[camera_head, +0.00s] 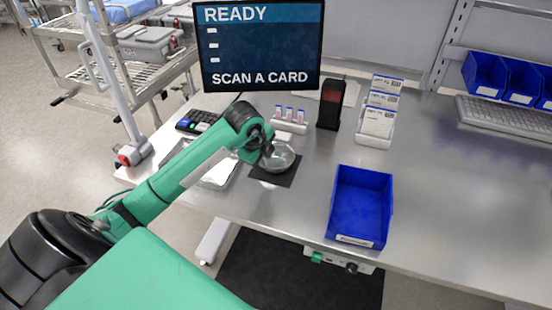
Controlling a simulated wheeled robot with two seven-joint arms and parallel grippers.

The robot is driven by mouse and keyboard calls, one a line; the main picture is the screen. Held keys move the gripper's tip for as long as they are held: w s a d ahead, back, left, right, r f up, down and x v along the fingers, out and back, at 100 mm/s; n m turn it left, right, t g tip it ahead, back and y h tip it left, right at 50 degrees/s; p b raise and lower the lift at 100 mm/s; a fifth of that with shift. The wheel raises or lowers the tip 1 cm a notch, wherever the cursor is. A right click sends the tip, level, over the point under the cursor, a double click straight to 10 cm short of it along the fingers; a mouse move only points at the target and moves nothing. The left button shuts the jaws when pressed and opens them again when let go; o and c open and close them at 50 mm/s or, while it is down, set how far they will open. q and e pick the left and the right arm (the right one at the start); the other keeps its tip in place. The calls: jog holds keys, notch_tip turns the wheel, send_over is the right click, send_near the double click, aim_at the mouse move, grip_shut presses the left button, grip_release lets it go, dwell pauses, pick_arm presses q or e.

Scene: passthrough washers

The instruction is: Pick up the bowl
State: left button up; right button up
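A small, shiny, see-through or metallic bowl (281,158) sits on a black square mat (286,179) on the steel table. My green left arm reaches in from the left, and its gripper (267,151) is at the bowl's left and upper rim, overlapping it in the picture. The fingers are small and partly hidden by the wrist, so I cannot tell whether they are open or shut, or whether they touch the rim. My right gripper is out of view.
A blue bin (361,202) stands right of the mat. Behind are a vial rack (290,121), a black scanner (331,104) and a card holder (378,115). A metal tray (221,174) lies left, partly under my arm. A monitor (259,45) stands behind.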

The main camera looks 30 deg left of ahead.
aim_at(268, 167)
pick_arm(q)
jog(key=x, duration=0.1)
jog(key=p+x, duration=0.1)
jog(key=x, duration=0.1)
jog(key=p+x, duration=0.1)
jog(key=x, duration=0.1)
jog(key=shift+s+d+f, duration=0.1)
jog(key=shift+d+f, duration=0.05)
jog(key=shift+d, duration=0.1)
jog(key=shift+f, duration=0.35)
jog(key=shift+c, duration=0.5)
grip_shut()
